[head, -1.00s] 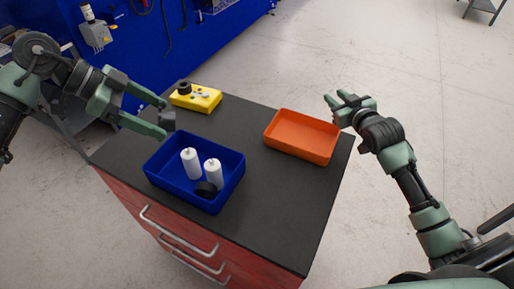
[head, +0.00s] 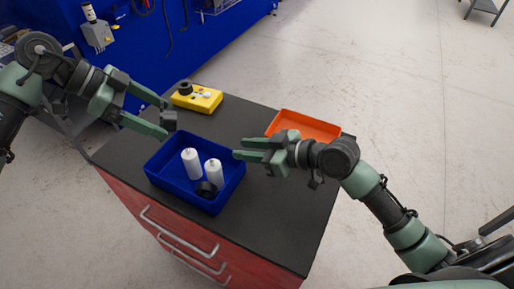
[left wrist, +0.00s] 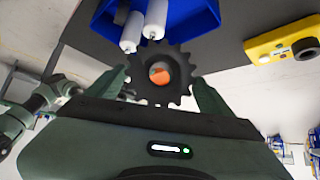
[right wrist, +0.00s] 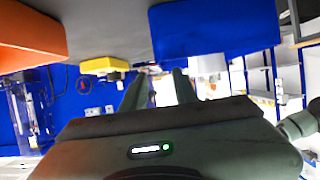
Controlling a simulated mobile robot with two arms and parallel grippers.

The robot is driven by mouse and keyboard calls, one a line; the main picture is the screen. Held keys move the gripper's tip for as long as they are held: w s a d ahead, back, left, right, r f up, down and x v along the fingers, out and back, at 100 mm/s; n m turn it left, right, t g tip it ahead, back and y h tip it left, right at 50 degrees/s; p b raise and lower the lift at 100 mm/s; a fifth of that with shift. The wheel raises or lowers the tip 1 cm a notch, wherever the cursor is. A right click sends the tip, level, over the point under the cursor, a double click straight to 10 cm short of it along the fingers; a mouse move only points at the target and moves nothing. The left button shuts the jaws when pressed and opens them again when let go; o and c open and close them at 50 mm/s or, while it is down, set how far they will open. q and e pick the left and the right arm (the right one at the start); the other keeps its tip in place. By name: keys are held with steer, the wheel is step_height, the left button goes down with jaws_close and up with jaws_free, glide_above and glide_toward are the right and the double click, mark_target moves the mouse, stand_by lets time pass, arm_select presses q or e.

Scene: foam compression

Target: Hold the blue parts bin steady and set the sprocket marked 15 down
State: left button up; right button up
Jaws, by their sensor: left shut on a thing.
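The blue parts bin (head: 175,190) sits on the dark cabinet top. It holds two white cylinders (head: 192,164) and a black round part (head: 206,190). My left gripper (head: 166,118) is shut on a dark toothed sprocket (left wrist: 160,77), held above the bin's far left side. Its number cannot be read. My right gripper (head: 240,149) is open and empty, with its fingers pointing left at the bin's right rim. I cannot tell whether they touch it. The bin also shows in the right wrist view (right wrist: 215,30).
An orange tray (head: 305,124) stands at the right of the cabinet top, partly hidden by my right arm. A yellow block (head: 197,98) with a black knob and small white pieces lies at the back. The cabinet top is bare in front of the tray.

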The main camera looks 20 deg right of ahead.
mark_target(221, 147)
steer(key=x, duration=0.9)
steer(key=shift+c, duration=0.3)
jaws_close()
steer(key=shift+d, duration=0.1)
stand_by(0.9)
